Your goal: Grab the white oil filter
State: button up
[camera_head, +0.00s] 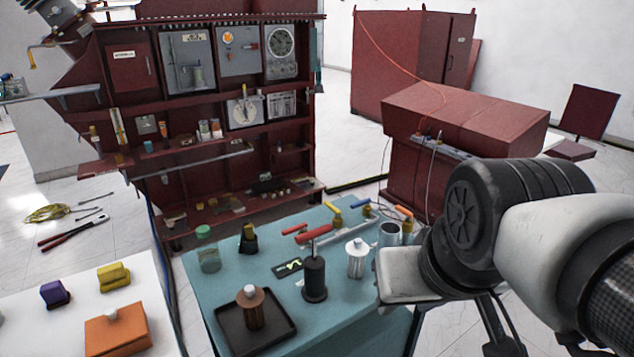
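A white ribbed cylinder (357,258) with a knob on top, which looks like the white oil filter, stands upright on the teal table (225,290), right of its middle. My arm comes in from the right, and its white and black wrist is to the right of the cylinder, apart from it in the picture. Dark parts that look like my gripper (496,335) show below the wrist at the bottom edge. They are partly cut off, so I cannot tell whether the fingers are open or shut.
A black plunger-like piece (314,278) stands close left of the cylinder, and a grey metal cup (389,234) close right. A black tray (256,325) holds a brown bushing. Colored-handled tools (340,232) lie behind. A white table (75,328) is at left.

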aim_at(357, 250)
jog(key=k, duration=0.25)
jog(key=l+u, duration=0.15)
jog(key=i+l+u, duration=0.15)
jog(key=l, duration=0.25)
jog(key=i+l+u, duration=0.15)
jog(key=l, duration=0.2)
jog(key=i+l+u, duration=0.2)
jog(key=l, duration=0.15)
jog(key=i+l+u, duration=0.15)
jog(key=l, duration=0.25)
jog(key=i+l+u, duration=0.2)
jog(key=l, duration=0.2)
jog(key=k, duration=0.1)
